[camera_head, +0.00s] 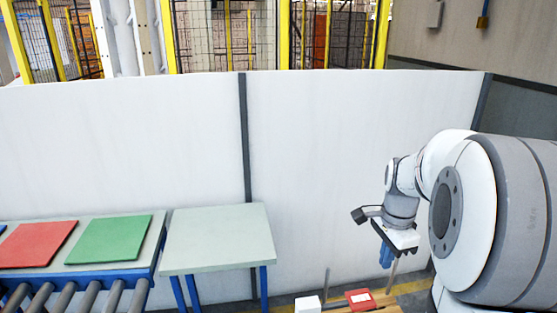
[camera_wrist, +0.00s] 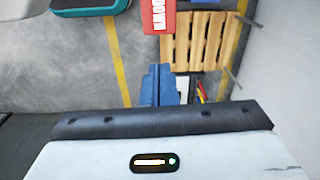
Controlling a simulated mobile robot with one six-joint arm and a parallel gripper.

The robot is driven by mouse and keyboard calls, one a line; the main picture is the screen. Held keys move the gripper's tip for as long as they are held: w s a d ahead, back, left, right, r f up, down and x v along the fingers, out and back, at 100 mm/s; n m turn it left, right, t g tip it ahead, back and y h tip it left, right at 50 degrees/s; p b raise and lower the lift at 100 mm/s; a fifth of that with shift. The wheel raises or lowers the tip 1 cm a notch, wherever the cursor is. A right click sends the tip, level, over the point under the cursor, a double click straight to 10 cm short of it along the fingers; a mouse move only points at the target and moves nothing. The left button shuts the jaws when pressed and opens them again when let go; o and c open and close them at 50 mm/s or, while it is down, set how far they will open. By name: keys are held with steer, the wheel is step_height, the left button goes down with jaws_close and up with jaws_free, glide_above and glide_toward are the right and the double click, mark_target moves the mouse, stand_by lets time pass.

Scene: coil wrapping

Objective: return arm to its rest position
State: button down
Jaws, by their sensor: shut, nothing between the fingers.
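My arm reaches in from the right side of the head view. My gripper (camera_head: 386,257) has blue fingers and hangs pointing down in front of the white wall panel. The fingers are close together with nothing seen between them. In the wrist view my gripper (camera_wrist: 158,84) shows as two blue fingers side by side, shut and empty, above the floor. A wooden pallet (camera_wrist: 208,42) lies below and beyond them.
A red box (camera_head: 360,299) and a white box (camera_head: 308,304) are near the pallet. A bare pale table (camera_head: 218,238) stands left of my arm. Farther left, a green mat (camera_head: 110,239) and a red mat (camera_head: 37,244) lie on a table behind rollers (camera_head: 92,297). White wall panels (camera_head: 350,140) close off the back.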

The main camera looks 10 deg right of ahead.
steer(key=s+a+n+t, duration=0.2)
steer(key=s+a+n, duration=1)
steer(key=a+n, duration=0.4)
steer(key=shift+s+a+r+n, duration=0.15)
steer(key=shift+r+n, duration=0.25)
steer(key=shift+n, duration=0.1)
stand_by(0.6)
